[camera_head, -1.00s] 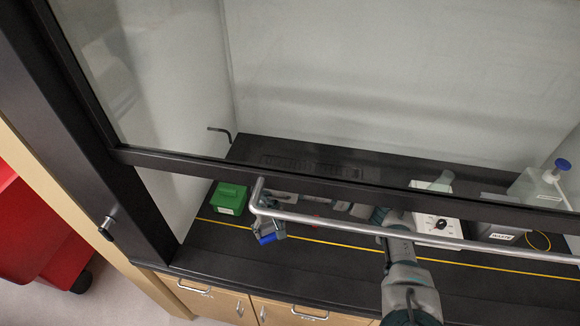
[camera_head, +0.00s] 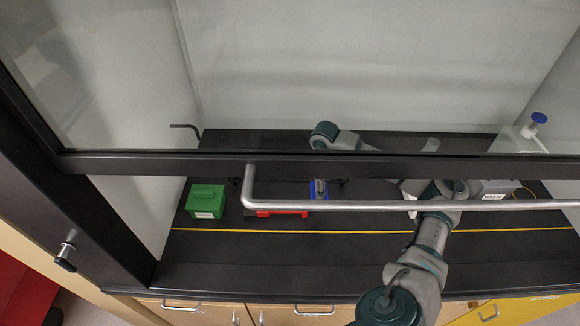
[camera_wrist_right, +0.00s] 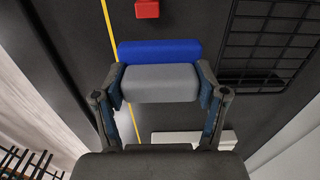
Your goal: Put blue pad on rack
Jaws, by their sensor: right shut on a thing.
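My right gripper (camera_wrist_right: 160,90) is shut on the blue pad (camera_wrist_right: 160,51), a padded block with a blue part and a grey part, its fingers on both sides of the grey part. In the head view the blue pad (camera_head: 319,189) is small, behind the sash handle and partly hidden. A black wire grid (camera_wrist_right: 268,40) lies at the upper right of the wrist view, apart from the pad; black wire prongs (camera_wrist_right: 25,163) show at its lower left. I cannot tell which is the rack. My left gripper is not in view.
The metal sash handle (camera_head: 400,206) and dark sash frame (camera_head: 300,165) cross in front of my right arm. A green box (camera_head: 205,200) stands at the left, a red object (camera_head: 281,212) right of it. A labelled waste container (camera_head: 495,189) is at the right. The front bench strip is clear.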

